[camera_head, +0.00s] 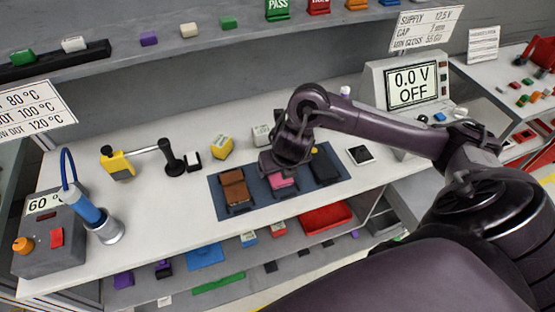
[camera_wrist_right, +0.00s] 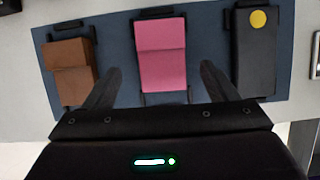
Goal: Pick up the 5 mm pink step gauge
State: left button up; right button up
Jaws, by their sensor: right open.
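The pink step gauge (camera_wrist_right: 162,54) lies on a dark blue mat (camera_wrist_right: 207,40), in the middle of a row of three blocks. In the head view the pink gauge (camera_head: 281,182) shows partly, just below my right gripper (camera_head: 282,166), which hides some of it. In the wrist view my right gripper (camera_wrist_right: 160,88) is open, with one finger on either side of the pink gauge's near end. Nothing is between its fingers that I can see held. My left gripper is not in view.
A brown stepped block (camera_wrist_right: 72,68) lies left of the pink one, and a black block with a yellow dot (camera_wrist_right: 257,50) lies right. A yellow block (camera_head: 221,148) stands behind the mat. A soldering station (camera_head: 62,240) is at far left, a power supply (camera_head: 408,85) at right.

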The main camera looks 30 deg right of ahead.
jog(key=x, duration=0.3)
jog(key=shift+w+d, duration=0.2)
jog(key=shift+w+f, duration=0.15)
jog(key=shift+f, duration=0.2)
jog(key=c, duration=1.1)
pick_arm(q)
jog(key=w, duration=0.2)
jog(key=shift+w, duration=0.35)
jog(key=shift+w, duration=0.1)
pick_arm(e)
jog(key=shift+r, duration=0.1)
